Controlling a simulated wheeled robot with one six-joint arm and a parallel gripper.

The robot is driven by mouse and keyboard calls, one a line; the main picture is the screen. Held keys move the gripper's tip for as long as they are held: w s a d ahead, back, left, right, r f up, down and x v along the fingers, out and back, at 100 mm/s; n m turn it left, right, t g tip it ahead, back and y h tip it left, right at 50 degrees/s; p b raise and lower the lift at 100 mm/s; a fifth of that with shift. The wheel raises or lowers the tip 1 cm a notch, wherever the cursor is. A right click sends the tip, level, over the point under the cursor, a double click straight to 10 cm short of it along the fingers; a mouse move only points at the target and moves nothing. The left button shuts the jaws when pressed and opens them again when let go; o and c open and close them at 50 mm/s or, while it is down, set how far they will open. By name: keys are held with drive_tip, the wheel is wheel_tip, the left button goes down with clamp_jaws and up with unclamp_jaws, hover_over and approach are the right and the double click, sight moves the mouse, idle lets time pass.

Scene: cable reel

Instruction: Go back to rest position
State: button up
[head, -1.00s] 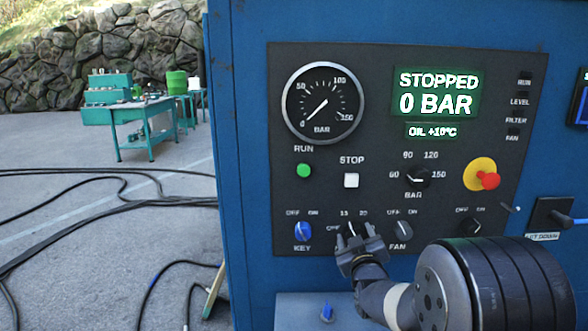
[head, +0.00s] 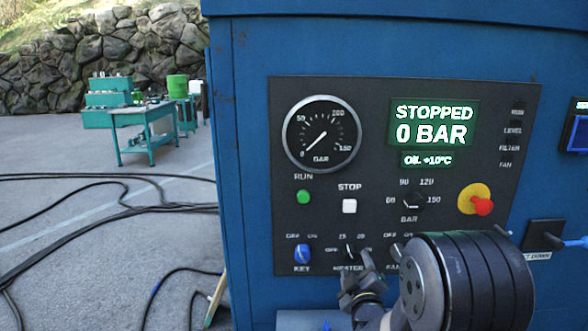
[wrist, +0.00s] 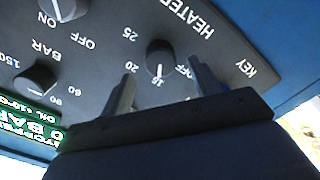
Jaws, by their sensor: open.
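My gripper (head: 362,284) is at the lower edge of the black control panel (head: 375,110), just below the heater knob (head: 350,252). In the wrist view its two fingers (wrist: 158,85) stand apart, with the heater knob (wrist: 160,57) showing between and beyond them. The jaws are open and hold nothing. The heater knob's white pointer is near the 15 mark in the wrist view.
The panel carries a gauge (head: 322,134), a display (head: 433,124) reading STOPPED 0 BAR, a green run button (head: 303,197), a blue key switch (head: 302,254) and a red emergency button (head: 482,206). Black cables (head: 110,212) lie on the ground at left, near a green workbench (head: 145,118).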

drive_tip(key=shift+s+b, duration=0.35)
drive_tip(key=shift+s, duration=1.6)
drive_tip(key=shift+f, duration=0.1)
